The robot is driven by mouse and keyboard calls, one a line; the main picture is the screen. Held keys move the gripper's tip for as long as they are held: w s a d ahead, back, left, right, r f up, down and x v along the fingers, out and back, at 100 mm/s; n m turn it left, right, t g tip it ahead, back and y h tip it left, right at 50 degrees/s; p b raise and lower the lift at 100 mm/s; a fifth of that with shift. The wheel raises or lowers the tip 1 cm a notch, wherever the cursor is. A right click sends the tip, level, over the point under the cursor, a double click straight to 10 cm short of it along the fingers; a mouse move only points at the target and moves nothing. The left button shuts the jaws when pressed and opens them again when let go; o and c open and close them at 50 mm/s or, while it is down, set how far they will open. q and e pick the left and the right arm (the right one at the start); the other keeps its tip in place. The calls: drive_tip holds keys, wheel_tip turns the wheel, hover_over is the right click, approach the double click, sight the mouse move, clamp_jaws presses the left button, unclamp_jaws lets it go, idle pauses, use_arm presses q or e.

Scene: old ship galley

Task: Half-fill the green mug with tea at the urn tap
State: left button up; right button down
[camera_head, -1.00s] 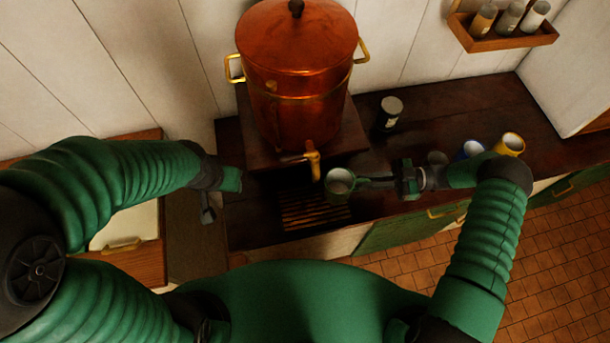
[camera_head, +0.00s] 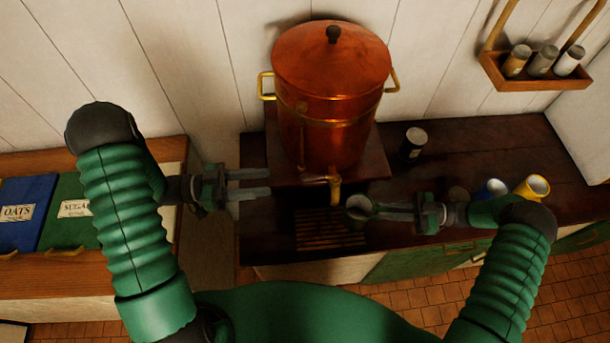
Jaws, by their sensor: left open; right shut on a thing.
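The copper urn (camera_head: 335,95) stands on a dark wooden stand at the back of the counter. Its brass tap (camera_head: 333,187) points down at the front. My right gripper (camera_head: 385,210) is shut on the green mug (camera_head: 360,207) and holds it just right of the tap. The mug's opening faces up, somewhat tilted in view; I cannot tell what is inside. My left gripper (camera_head: 262,182) is open and empty, left of the tap and apart from it. No stream shows at the tap.
A slatted drip grate (camera_head: 330,232) lies below the tap. A dark jar (camera_head: 413,143), a blue mug (camera_head: 490,190) and a yellow mug (camera_head: 535,187) stand to the right. A spice rack (camera_head: 540,75) hangs on the wall. Labelled bins (camera_head: 25,205) are at left.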

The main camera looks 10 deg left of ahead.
sight(309, 178)
use_arm(q)
drive_tip(key=x, duration=1.2)
drive_tip(key=shift+s, duration=0.15)
drive_tip(key=shift+a, duration=0.15)
drive_tip(key=shift+d, duration=0.35)
clamp_jaws()
drive_tip(key=shift+a, duration=0.1)
